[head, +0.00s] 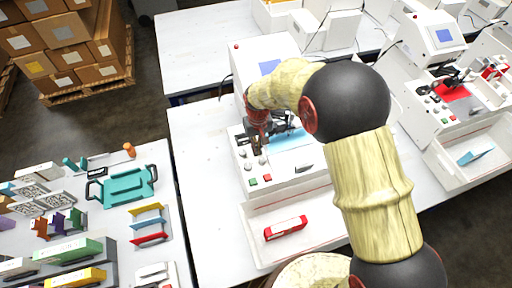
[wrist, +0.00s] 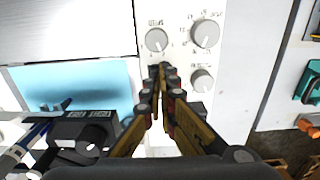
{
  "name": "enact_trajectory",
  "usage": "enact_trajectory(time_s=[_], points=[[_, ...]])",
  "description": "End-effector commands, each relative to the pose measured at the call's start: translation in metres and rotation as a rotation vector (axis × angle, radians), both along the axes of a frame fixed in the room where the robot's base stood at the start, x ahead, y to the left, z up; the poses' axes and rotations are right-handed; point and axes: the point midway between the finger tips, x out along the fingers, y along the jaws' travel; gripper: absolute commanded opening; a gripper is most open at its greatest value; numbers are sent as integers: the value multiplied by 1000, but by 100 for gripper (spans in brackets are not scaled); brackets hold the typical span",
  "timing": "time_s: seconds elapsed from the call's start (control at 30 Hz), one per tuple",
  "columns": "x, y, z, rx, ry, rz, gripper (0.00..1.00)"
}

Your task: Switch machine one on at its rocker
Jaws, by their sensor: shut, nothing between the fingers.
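The near white plotter (head: 300,178), which I take to be machine one, stands on the table in front of me with a screen at its back. Its control panel also shows in the wrist view (wrist: 182,62), with several grey knobs. My gripper (wrist: 160,70) is shut and empty, pointing down over this panel between the knobs. In the head view my gripper (head: 256,140) is over the panel's left part, partly hidden by my wrist. I cannot make out the rocker for sure; a small dark part (wrist: 197,107) shows beside my right finger. I cannot tell whether the fingertips touch the panel.
A light blue sheet (wrist: 80,85) and a black pen carriage (wrist: 85,130) lie beside my fingers. More plotters stand right and behind.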

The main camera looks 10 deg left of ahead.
Motion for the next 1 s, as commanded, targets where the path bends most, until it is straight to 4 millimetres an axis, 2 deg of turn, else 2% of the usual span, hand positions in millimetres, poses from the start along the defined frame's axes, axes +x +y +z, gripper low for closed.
enact_trajectory(time_s=[0.8, 1.0], points=[[0, 0, 61, 0, -1, 0, 0], [0, 0, 68, 0, 0, 0, 0]])
